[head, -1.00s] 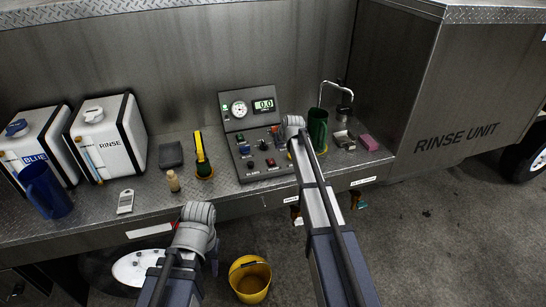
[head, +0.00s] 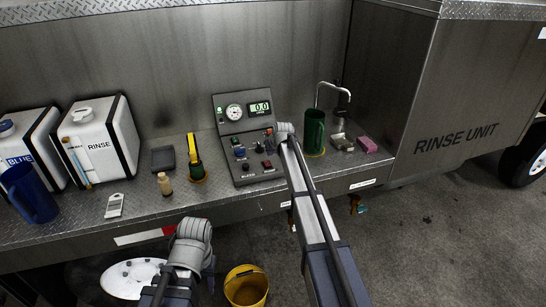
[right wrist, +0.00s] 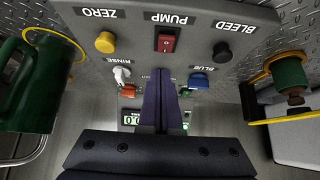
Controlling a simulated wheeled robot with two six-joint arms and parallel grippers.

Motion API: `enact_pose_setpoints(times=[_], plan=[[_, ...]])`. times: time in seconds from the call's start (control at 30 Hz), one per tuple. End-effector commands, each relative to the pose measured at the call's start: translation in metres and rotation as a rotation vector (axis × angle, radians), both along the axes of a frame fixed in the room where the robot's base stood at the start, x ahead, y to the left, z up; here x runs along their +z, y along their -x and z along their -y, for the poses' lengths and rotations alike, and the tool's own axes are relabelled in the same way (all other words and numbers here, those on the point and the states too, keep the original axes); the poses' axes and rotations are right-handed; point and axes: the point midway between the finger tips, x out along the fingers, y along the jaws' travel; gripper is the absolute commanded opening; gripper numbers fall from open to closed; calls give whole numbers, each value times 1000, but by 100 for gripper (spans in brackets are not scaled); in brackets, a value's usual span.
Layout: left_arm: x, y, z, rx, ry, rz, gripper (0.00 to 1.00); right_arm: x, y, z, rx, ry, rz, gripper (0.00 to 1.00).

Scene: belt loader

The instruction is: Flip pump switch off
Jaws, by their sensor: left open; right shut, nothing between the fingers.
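The control panel (head: 236,176) stands on the metal bench. Its red pump switch (head: 267,164) is on the sloping face. In the right wrist view the panel appears upside down, with the red rocker (right wrist: 166,40) beside the PUMP label. My right gripper (right wrist: 160,73) is shut and empty, its tips over the panel between the BLUE and RINSE toggles. The tips appear apart from the rocker in the picture. In the head view my right gripper (head: 272,141) is over the panel's right side. My left gripper (head: 190,245) is low in front of the bench, its fingers hidden by the wrist.
Near the rocker are a yellow ZERO button (right wrist: 105,42), a black BLEED knob (right wrist: 222,51), a white RINSE toggle (right wrist: 122,74) and a blue BLUE toggle (right wrist: 198,80). A green jug (head: 314,132) stands right of the panel. A yellow bucket (head: 246,287) is on the floor.

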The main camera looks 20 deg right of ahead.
Motion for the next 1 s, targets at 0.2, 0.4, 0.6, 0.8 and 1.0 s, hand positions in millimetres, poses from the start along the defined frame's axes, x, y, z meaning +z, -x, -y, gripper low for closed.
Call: enact_pose_setpoints(times=[0.2,0.4,0.6,0.8,1.0], plan=[[-37,0,0,1,0,0,50,-37,-3,0,0,0,0,0],[-48,0,0,1,0,0,50,-48,-1,0,0,0,0,0],[-47,0,0,1,0,0,50,-47,0,0,0,0,0,0],[-50,0,0,1,0,0,50,-50,0,0,0,0,6,0],[-80,0,0,1,0,0,50,-67,7,0,0,-5,94,0]])
